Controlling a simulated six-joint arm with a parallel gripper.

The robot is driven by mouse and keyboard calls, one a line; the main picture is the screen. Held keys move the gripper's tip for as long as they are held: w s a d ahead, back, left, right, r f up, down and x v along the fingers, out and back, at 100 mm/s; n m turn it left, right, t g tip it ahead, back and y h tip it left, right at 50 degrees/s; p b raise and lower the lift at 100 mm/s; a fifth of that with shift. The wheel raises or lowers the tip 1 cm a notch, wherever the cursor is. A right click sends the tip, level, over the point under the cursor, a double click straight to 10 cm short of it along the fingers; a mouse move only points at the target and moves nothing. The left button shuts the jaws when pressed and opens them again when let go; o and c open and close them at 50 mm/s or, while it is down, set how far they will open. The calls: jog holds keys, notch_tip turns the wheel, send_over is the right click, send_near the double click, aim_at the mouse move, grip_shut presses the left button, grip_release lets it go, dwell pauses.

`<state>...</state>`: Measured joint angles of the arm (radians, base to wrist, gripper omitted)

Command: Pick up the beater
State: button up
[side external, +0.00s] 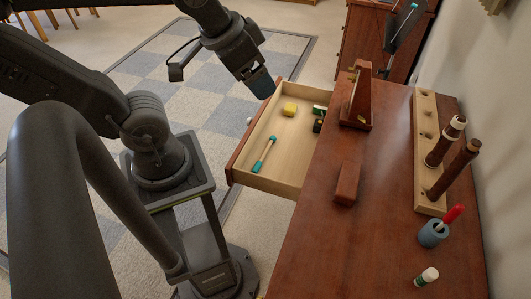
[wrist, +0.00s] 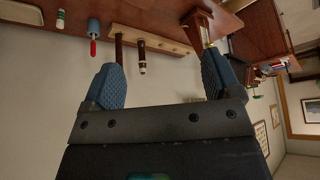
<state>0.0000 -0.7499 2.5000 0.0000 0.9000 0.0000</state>
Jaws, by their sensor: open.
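A short pale stick with teal ends, which looks like the beater (side external: 263,155), lies in the open drawer (side external: 283,183), near its front left corner in the side view. It is not visible in the wrist view. My gripper (side external: 262,84) is above the drawer's far front corner in the side view, apart from the stick. In the wrist view its two blue ribbed fingers (wrist: 164,82) are spread wide with nothing between them.
The drawer also holds a yellow block (side external: 290,109) and small green and dark boxes (side external: 319,116). On the wooden top stand a metronome-like piece (side external: 357,100), a brown block (side external: 347,183), a pegged rack (side external: 428,150), a blue cup with a red-handled tool (side external: 433,233) and a white tube (side external: 426,277).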

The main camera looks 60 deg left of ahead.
jog(key=c, duration=0.8)
jog(key=shift+o, duration=0.2)
jog(key=w+a+f+n+g, duration=0.1)
jog(key=w+a+f+n, duration=0.1)
jog(key=w+f, duration=0.4)
jog(key=n+g+y, duration=0.1)
jog(key=n+g, duration=0.2)
jog(key=n, duration=0.3)
send_over(264, 153)
jog(key=s+d, duration=0.1)
notch_tip(264, 153, down, 26)
jog(key=f, duration=0.9)
jog(key=w+a+f, duration=0.1)
jog(key=f, duration=0.3)
jog(key=shift+f, duration=0.15)
